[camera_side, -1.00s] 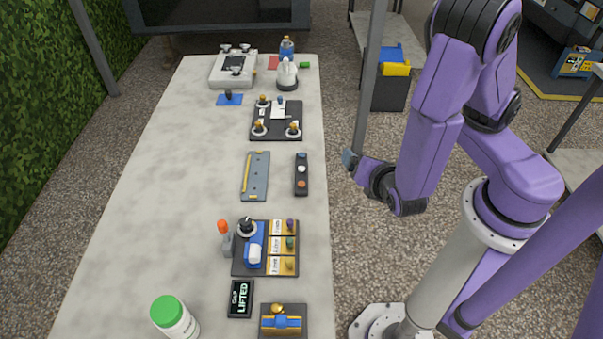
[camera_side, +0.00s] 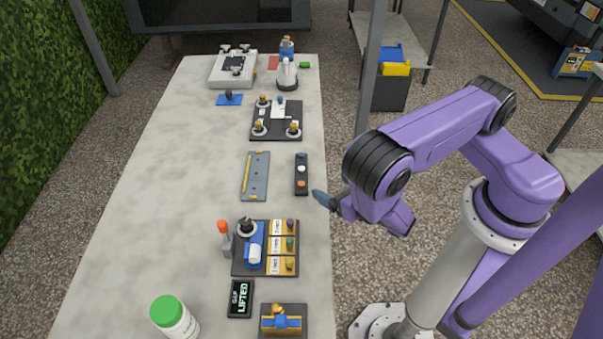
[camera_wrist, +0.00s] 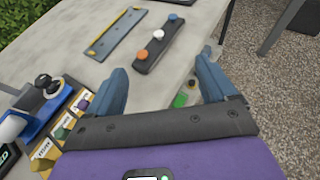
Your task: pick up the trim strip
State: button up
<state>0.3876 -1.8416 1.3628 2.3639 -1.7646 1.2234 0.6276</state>
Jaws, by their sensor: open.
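The trim strip appears to be the thin yellow strip (camera_side: 247,173) on the left side of a flat grey plate (camera_side: 257,183) in the middle of the table. In the wrist view the strip (camera_wrist: 106,39) lies along the far edge of the plate (camera_wrist: 119,38). My gripper (camera_side: 325,200) is at the table's right edge in the side view, to the right of and nearer the camera than the plate. In the wrist view my gripper's two blue fingers (camera_wrist: 162,72) are spread, with nothing held between them. The strip is clear of the fingers.
A dark bar with round buttons (camera_side: 301,175) lies between the plate and my gripper. A black board with blue and yellow parts (camera_side: 285,268) sits nearer the camera. A green-topped bottle (camera_side: 176,318) stands front left. The table's left half is mostly clear.

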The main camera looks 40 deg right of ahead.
aim_at(304, 170)
jog(key=x, duration=1.3)
jog(key=shift+w+d+r, duration=0.1)
jog(key=shift+w+r, duration=0.05)
jog(key=shift+r, duration=0.1)
jog(key=c, duration=1.4)
